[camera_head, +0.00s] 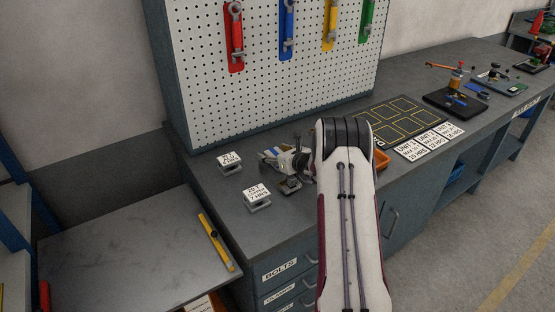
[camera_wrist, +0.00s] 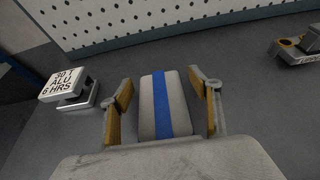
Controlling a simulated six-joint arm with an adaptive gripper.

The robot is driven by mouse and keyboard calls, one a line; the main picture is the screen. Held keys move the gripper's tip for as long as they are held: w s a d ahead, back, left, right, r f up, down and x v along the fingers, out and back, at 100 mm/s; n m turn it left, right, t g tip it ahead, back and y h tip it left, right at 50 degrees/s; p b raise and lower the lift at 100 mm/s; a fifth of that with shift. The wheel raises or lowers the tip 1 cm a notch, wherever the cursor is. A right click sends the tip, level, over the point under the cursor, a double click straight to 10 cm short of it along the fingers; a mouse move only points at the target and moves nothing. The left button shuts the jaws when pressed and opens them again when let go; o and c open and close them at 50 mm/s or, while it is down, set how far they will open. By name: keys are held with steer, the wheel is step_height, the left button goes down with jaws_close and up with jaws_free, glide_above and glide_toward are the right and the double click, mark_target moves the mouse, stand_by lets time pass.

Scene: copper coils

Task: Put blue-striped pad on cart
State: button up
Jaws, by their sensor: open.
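The blue-striped pad (camera_wrist: 147,108), a light grey block with a blue band along its middle, lies on the grey workbench in the wrist view. My gripper (camera_wrist: 160,92) is open, with one yellowish finger on each side of the pad and visible gaps to it. In the head view my gripper (camera_head: 271,158) is low over the bench; the pad there is too small and covered to make out clearly. The cart (camera_head: 120,255), with a flat grey top, stands at the lower left, lower than the bench and away from my gripper.
A yellow level (camera_head: 215,240) lies along the cart's right side. Two labelled blocks (camera_head: 229,160) (camera_head: 257,196) stand on the bench left of my gripper. A pegboard (camera_head: 275,70) with wrenches rises behind. Most of the cart top is clear.

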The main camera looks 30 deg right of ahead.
mark_target(274, 152)
steer(key=shift+c, duration=0.3)
steer(key=c, duration=1)
steer(key=shift+r, duration=0.1)
steer(key=shift+r, duration=4.9)
